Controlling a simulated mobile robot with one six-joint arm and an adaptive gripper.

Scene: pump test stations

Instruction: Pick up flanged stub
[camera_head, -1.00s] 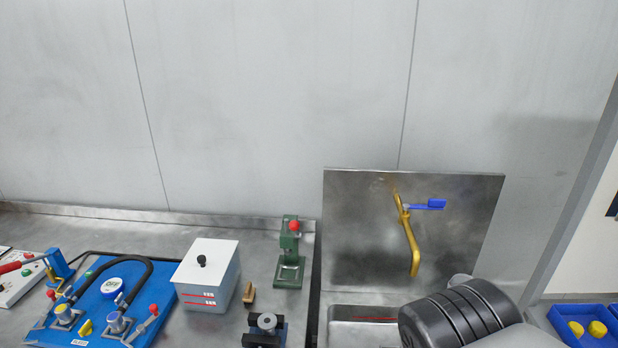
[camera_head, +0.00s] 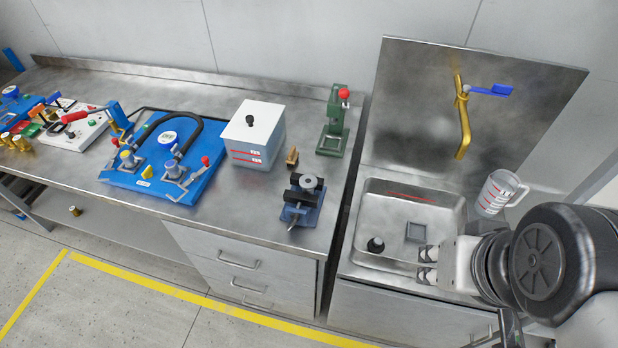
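A grey round part with a central hole (camera_head: 307,182), which looks like the flanged stub, sits in a small blue vise (camera_head: 297,216) with black jaws near the front of the steel bench. Whether the jaws grip it is too small to tell. My gripper (camera_head: 427,265) is at the lower right, over the front of the sink. It points left, with its two fingertips apart and nothing seen between them. It is well to the right of and nearer than the vise. No part of the gripper touches the vise.
The sink (camera_head: 458,212) holds a small black plug-like piece (camera_head: 376,245). A measuring jug (camera_head: 499,192) stands at its right, and a brass tap (camera_head: 462,130) hangs over it. A green press (camera_head: 333,125), a white-lidded box (camera_head: 252,133) and a blue hose board (camera_head: 150,180) surround the vise.

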